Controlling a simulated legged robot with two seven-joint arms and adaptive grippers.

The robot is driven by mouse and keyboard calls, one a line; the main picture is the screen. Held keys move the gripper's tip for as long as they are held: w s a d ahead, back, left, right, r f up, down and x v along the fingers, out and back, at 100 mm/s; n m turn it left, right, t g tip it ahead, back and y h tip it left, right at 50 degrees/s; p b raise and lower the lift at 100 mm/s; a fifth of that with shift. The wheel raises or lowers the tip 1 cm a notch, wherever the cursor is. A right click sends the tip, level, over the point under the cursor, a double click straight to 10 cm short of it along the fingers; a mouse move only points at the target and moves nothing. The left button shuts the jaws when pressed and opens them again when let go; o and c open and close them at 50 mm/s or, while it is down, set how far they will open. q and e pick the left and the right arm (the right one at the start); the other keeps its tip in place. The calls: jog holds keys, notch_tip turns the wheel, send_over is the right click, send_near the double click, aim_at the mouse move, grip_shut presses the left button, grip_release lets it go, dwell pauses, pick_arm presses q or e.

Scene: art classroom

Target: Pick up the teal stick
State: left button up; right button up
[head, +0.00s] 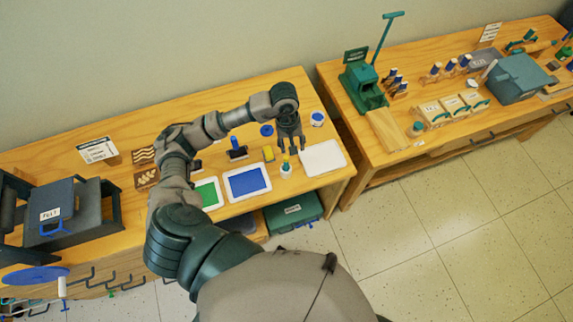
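My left gripper (290,147) points down over the wooden table on the left, with its fingers apart and nothing seen between them. Just below it stands a small white jar (286,171) with a short upright piece (286,158) at its top, yellowish and greenish, too small to make out. I cannot tell for sure which thing is the teal stick. A long teal T-shaped bar (386,38) rises from the green press (363,86) on the right table, far from the gripper. My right gripper is not in view.
A dark press (60,225) stands at left. A gap separates the tables.

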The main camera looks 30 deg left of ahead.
aim_at(285, 157)
pick_arm(q)
jog(key=shift+y, duration=0.8)
jog(key=a+f, duration=0.1)
jog(key=f, duration=0.2)
jog(key=a+f+p, duration=0.1)
jog(key=f, duration=0.3)
jog(key=f+p, duration=0.1)
jog(key=f, duration=0.3)
jog(key=shift+a, duration=0.4)
jog(key=f+p, duration=0.2)
jog(key=f, duration=0.3)
jog(key=shift+d, duration=0.2)
jog(key=shift+w+f, duration=0.1)
jog(key=shift+f, duration=0.25)
grip_shut()
